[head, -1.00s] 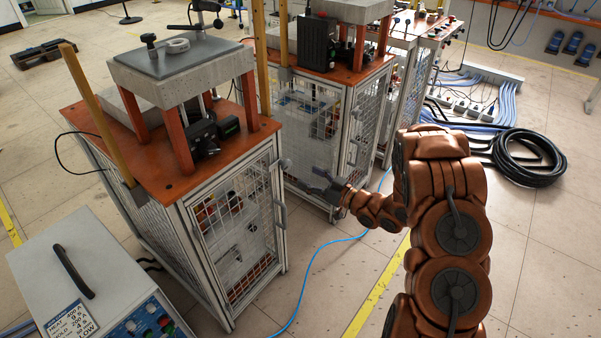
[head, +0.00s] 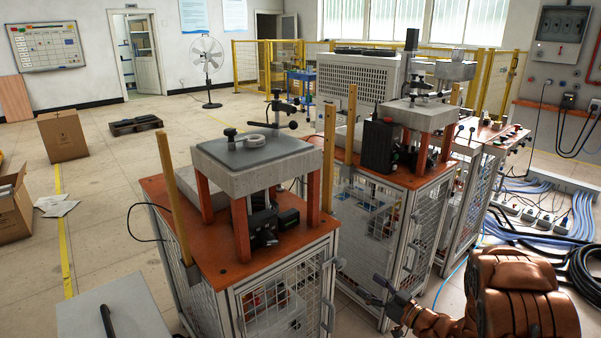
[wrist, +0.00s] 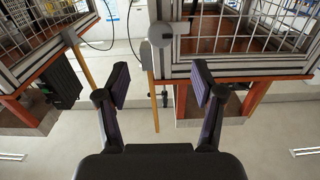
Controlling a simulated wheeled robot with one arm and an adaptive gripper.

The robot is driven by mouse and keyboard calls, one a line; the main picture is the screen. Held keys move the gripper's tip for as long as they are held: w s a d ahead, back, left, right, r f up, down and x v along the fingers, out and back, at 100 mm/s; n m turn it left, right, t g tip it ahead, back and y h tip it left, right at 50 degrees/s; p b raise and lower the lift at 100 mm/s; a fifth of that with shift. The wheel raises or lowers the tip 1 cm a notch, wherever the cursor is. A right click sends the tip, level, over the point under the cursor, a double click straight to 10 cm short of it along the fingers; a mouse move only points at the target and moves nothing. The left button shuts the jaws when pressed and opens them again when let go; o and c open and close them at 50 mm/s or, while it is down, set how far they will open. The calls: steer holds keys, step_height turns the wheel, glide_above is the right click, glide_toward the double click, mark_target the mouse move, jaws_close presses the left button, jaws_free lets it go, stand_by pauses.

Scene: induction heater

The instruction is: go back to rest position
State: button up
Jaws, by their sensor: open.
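My gripper (head: 378,290) shows small at the lower middle right of the head view, in front of the caged workstations. My copper-coloured arm fills the lower right corner. In the wrist view my gripper (wrist: 162,88) has its two dark fingers spread wide apart, with nothing between them. Behind the fingers in that view, a wire-mesh cage (wrist: 245,35) and an orange tabletop edge (wrist: 235,78) appear upside down. My gripper appears apart from the cages and holds nothing.
A near workstation (head: 165,195) with an orange top stands left of my gripper, and a second workstation (head: 410,178) stands behind it. A grey box (head: 85,318) is at the lower left. Blue cables (head: 550,205) and a black hose coil (head: 585,275) lie at right. Open floor (head: 110,190) is left.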

steer(key=w+d+r+m+g+h, duration=0.1)
steer(key=w+d+r+g+h, duration=0.15)
steer(key=d+h, duration=0.55)
steer(key=s+d+r+m+g+h, duration=0.35)
steer(key=s+r+h, duration=0.25)
steer(key=s, duration=0.3)
steer(key=s+a+r+m+g+y, duration=0.15)
steer(key=s+a+g, duration=0.35)
steer(key=s, duration=0.8)
steer(key=s+a+r+g+y, duration=0.1)
steer(key=s+a+r+g, duration=0.15)
steer(key=s+a, duration=0.75)
steer(key=s+a+r+m+g+y, duration=0.1)
steer(key=s+a+r+g, duration=0.25)
steer(key=s, duration=1.25)
steer(key=s+p+v, duration=0.1)
steer(key=p+v, duration=1)
steer(key=p, duration=0.1)
steer(key=shift+r+t, duration=0.3)
steer(key=shift+r, duration=0.2)
